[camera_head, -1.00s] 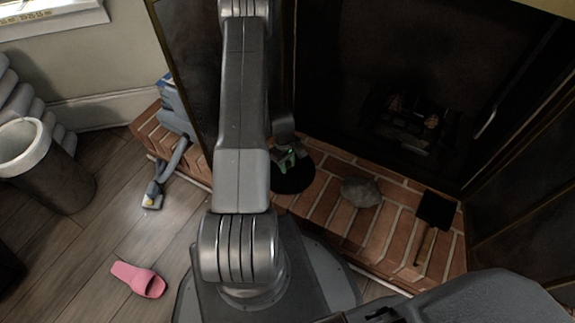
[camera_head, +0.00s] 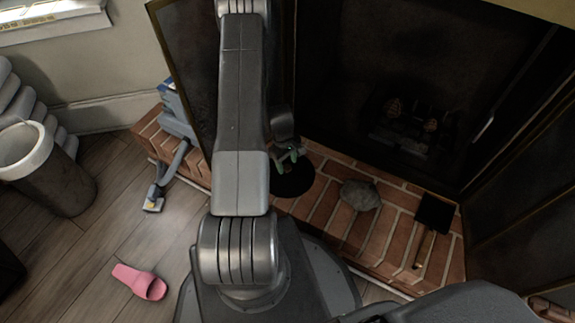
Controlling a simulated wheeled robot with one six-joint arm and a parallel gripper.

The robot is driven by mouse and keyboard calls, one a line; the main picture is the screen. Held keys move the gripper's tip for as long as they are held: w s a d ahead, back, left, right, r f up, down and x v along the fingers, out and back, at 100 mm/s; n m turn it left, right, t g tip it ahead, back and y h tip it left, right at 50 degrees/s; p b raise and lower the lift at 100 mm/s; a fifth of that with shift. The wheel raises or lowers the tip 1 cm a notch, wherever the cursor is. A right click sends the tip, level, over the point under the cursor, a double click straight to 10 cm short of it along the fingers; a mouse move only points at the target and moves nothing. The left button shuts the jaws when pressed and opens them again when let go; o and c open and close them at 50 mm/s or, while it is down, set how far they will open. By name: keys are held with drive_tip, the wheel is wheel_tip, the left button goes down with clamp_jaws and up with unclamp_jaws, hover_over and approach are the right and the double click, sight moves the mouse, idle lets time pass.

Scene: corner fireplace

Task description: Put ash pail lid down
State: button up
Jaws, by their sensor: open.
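A round black disc, which looks like the ash pail lid (camera_head: 293,184), lies on the brick hearth, partly behind my arm. I cannot tell from this view whether a pail is under it. My gripper (camera_head: 289,154), with green fingertips, is open just above the far part of the disc. It appears empty, and no lid hangs from it. Whether the fingertips still touch the disc cannot be told.
On the brick hearth (camera_head: 328,222), a grey stone (camera_head: 360,195) and a black shovel (camera_head: 434,212) lie right of the disc. The dark firebox is behind. A pink slipper (camera_head: 139,281), a grey bin (camera_head: 50,175) and a vacuum-like tool (camera_head: 155,195) are at left.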

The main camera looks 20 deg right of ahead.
sight(288, 167)
wheel_tip(288, 167, up, 9)
drive_tip(key=w+p, duration=0.1)
drive_tip(key=p, duration=0.1)
drive_tip(key=shift+a, duration=0.25)
drive_tip(key=f+b, duration=0.1)
drive_tip(key=f, duration=0.3)
drive_tip(key=s+f+b, duration=0.1)
drive_tip(key=f+b, duration=0.1)
drive_tip(key=f, duration=0.2)
drive_tip(key=f+b, duration=0.1)
drive_tip(key=f, duration=0.3)
drive_tip(key=shift+s+d+f, duration=0.2)
drive_tip(key=shift+d+f, duration=0.15)
wheel_tip(288, 167, up, 3)
drive_tip(key=shift+w+r+p, duration=0.1)
drive_tip(key=shift+p, duration=0.5)
drive_tip(key=shift+r, duration=0.6)
